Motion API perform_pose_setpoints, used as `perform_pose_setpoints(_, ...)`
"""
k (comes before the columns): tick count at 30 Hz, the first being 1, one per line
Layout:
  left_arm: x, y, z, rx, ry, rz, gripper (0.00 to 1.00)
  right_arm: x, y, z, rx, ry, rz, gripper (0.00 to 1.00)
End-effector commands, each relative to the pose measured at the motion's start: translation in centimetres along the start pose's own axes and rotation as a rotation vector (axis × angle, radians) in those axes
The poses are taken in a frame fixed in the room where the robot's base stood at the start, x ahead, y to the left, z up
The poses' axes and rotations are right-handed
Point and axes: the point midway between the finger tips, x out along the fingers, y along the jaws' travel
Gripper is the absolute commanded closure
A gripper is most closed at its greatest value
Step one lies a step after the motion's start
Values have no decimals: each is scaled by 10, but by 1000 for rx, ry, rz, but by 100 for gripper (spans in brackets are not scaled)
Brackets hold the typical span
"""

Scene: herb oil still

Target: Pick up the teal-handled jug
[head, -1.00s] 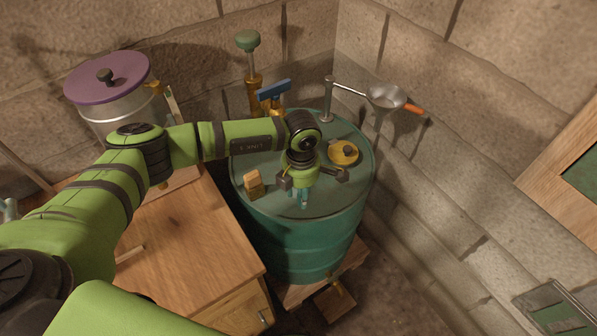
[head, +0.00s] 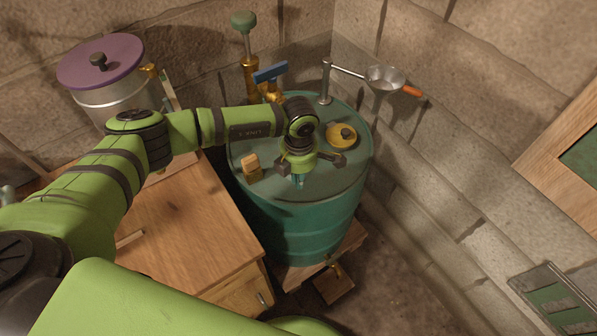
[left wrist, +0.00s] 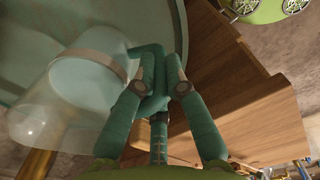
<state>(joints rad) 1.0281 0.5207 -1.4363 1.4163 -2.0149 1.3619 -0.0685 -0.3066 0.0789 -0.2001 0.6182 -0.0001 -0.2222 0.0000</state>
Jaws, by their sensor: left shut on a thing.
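The jug (left wrist: 62,92) has a clear, see-through body with a pale band and a teal handle (left wrist: 151,56). In the left wrist view it lies left of the fingers, over the drum top. My left gripper (left wrist: 160,80) is shut on the teal handle. In the head view my left gripper (head: 300,168) is over the front of the green drum (head: 300,225), and a bit of teal shows below it. The gripper hides most of the jug there, so I cannot tell whether it touches the drum top. My right gripper is out of view.
On the drum top are a wooden block (head: 251,166), a yellow knobbed disc (head: 341,135) and a metal post whose arm carries a funnel (head: 384,78). A wooden cabinet (head: 180,235) stands left, with a purple-lidded pot (head: 100,62) behind it. Stone walls close the back and right.

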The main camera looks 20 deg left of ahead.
Motion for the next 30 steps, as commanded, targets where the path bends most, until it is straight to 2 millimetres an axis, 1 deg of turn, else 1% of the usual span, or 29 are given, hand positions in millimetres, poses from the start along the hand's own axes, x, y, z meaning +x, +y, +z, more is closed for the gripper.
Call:
perform_pose_setpoints(8,-14,2,1,-1,-4,4,100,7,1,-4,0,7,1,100)
perform_pose_setpoints(15,-34,2,1,0,-4,5,100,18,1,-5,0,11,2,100)
perform_pose_setpoints(23,-33,-29,11,4,-4,3,100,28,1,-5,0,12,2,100)
perform_pose_setpoints(30,-32,-61,22,5,-4,3,100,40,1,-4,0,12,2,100)
